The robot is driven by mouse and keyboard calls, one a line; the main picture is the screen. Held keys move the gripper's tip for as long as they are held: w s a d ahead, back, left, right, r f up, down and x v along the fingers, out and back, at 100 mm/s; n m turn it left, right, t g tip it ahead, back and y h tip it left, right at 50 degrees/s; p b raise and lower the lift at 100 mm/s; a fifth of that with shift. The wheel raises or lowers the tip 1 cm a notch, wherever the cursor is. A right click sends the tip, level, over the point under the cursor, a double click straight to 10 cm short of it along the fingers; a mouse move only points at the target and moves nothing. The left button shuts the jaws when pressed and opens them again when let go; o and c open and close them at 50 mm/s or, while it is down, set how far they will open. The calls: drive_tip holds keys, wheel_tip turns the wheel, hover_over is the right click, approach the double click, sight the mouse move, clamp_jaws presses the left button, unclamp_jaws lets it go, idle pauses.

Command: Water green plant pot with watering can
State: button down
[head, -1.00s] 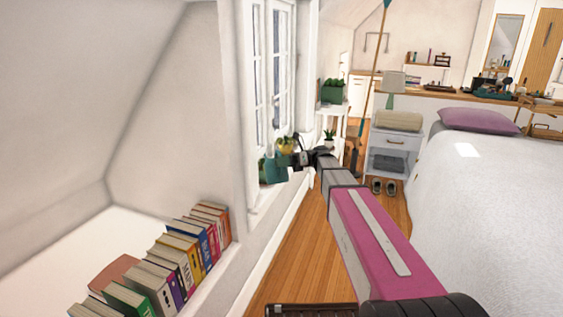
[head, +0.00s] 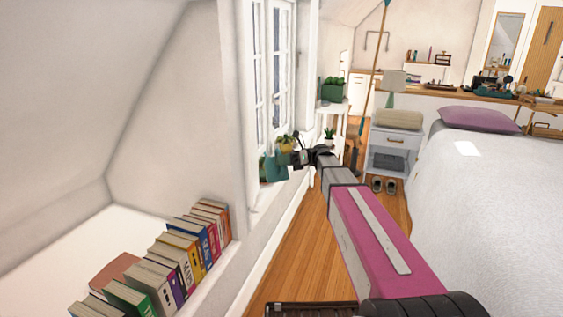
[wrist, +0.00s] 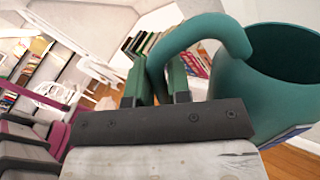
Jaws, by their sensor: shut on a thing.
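The teal watering can (head: 277,169) is held beside the window in the head view. In the wrist view its open-topped body (wrist: 245,95) fills the right side, and its curved handle passes between my gripper's green-padded fingers (wrist: 157,85). My gripper (head: 299,158) is shut on that handle; its fingertips are small in the head view. A green rectangular planter (head: 332,92) with leafy plants stands on a white stand beyond the window. A plant in a yellowish pot (head: 286,146) appears just behind the can, near the sill. The can's spout is hard to make out.
The white stand (head: 341,109) also has a small potted plant (head: 329,135) lower down. A row of books (head: 185,248) lines the ledge at left. The bed (head: 490,210) bounds the right side. Wooden floor (head: 298,255) runs between, with shoes by the nightstand (head: 396,142).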

sight(280, 152)
drive_tip(key=shift+r, duration=0.1)
idle(0.3)
drive_tip(key=shift+w+a+r+m, duration=0.1)
drive_tip(key=shift+w+r+m, duration=0.15)
drive_tip(key=shift+r, duration=0.25)
drive_tip(key=shift+w+r+m, duration=0.1)
drive_tip(key=shift+r+m, duration=0.15)
drive_tip(key=shift+r, duration=0.25)
idle(0.8)
drive_tip(key=shift+w+r, duration=0.1)
drive_tip(key=shift+r, duration=0.25)
drive_tip(key=shift+w+a+r+m, duration=0.15)
drive_tip(key=shift+w+r+m, duration=0.2)
drive_tip(key=shift+r+m, duration=0.25)
drive_tip(key=shift+r, duration=0.1)
idle(0.7)
